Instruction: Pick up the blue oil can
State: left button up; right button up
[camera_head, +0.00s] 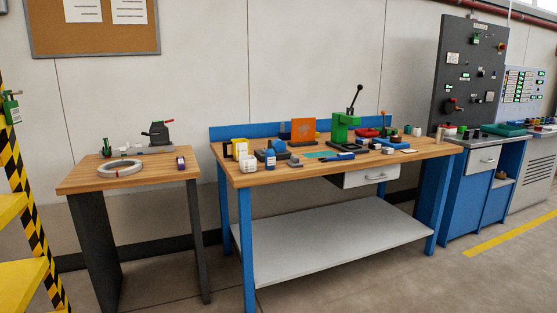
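A small blue bottle-shaped object (270,159), which looks like the blue oil can, stands upright near the front left of the blue-framed workbench (330,170). It is small in the picture, so its spout and details cannot be made out. A white item (248,164) stands just left of it, and dark items are close behind it. Neither of my grippers is in view.
A green press (343,128) and an orange plate (303,131) stand farther back on the workbench. A smaller wooden table (140,177) to the left holds a white coil (120,168). Yellow steps (20,285) stand at far left. Floor in front is clear.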

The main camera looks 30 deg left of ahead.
aim_at(270, 158)
jog(key=u, duration=1.1)
jog(key=i, duration=0.95)
jog(key=u, duration=1)
jog(key=i, duration=1.6)
jog(key=z, duration=1.25)
jog(key=i, duration=0.85)
jog(key=z, duration=1)
